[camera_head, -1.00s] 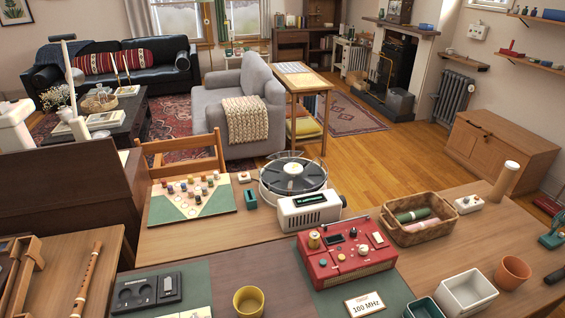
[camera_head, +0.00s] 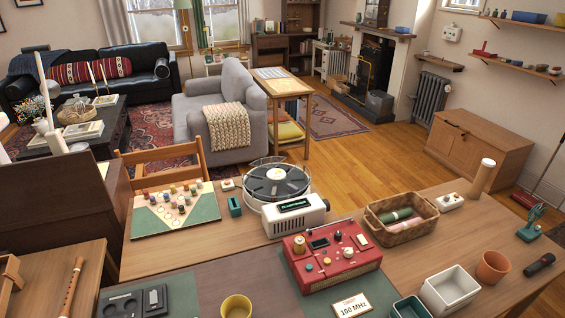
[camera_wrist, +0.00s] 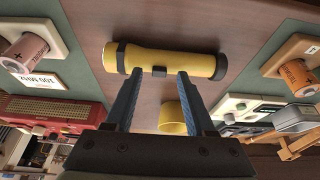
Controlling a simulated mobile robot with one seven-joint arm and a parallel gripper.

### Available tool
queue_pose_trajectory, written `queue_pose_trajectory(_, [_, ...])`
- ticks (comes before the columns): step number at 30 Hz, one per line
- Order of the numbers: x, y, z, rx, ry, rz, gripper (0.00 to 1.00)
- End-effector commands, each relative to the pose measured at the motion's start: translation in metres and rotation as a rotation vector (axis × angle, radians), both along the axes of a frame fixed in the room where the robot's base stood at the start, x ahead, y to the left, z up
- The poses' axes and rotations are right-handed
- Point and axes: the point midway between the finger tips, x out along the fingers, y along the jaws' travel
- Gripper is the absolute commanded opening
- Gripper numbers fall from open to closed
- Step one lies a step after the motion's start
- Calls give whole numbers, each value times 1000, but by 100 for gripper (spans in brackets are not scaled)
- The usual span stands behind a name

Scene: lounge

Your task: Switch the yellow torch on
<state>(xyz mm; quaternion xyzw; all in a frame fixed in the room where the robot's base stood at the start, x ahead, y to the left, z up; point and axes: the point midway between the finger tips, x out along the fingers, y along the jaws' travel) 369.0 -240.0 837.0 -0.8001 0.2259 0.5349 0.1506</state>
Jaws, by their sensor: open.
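The yellow torch (camera_wrist: 190,61) lies on the brown table in the wrist view, with dark bands at both ends. A small dark switch (camera_wrist: 159,72) shows on the middle of its side, facing my gripper. My gripper (camera_wrist: 159,77) is open and empty, with its two blue-grey fingers spread to either side of the switch. The fingertips appear close to the torch body; I cannot tell whether they touch it. Neither torch nor gripper shows in the head view.
A yellow cup (camera_head: 236,307) stands near the torch and also shows in the wrist view (camera_wrist: 172,118). A red radio (camera_head: 333,258), a wicker basket (camera_head: 402,228), a white bin (camera_head: 449,290) and a terracotta pot (camera_head: 493,267) stand farther right. Battery stands (camera_wrist: 30,42) flank the torch.

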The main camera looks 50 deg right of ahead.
Motion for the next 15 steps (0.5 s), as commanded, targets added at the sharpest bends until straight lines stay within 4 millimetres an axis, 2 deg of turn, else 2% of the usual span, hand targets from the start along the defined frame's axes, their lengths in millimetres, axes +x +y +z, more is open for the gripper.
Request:
queue_pose_trajectory(5, [-8,5,24,-2,-3,0,55])
queue_pose_trajectory(15, [-29,18,85,-3,-2,1,55])
